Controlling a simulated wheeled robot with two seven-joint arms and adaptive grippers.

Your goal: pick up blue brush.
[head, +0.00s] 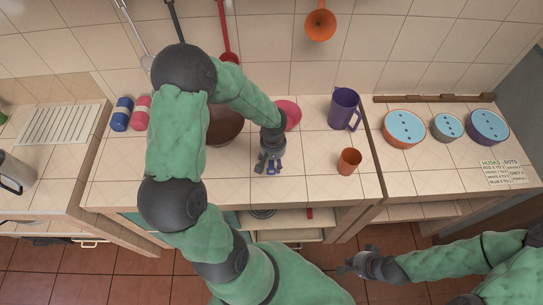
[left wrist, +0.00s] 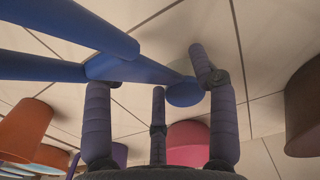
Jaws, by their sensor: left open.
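The blue brush (left wrist: 135,70) shows close up across the top left of the left wrist view, with long blue parts and a rounded end near the middle. My left gripper (head: 269,165) is low over the middle counter in the head view, fingers downward. In the left wrist view its fingers (left wrist: 158,85) are spread open, with the brush's blue part passing across near the fingertips. I cannot tell whether they touch it. In the head view I cannot separate the brush from the bluish fingers. My right gripper (head: 356,265) hangs empty over the floor in front of the counter.
A brown bowl (head: 222,128) and a pink cup (head: 291,113) stand behind my left gripper. A purple pitcher (head: 342,108) and an orange cup (head: 348,161) stand to its right. Blue (head: 121,114) and pink (head: 141,112) items stand at the left.

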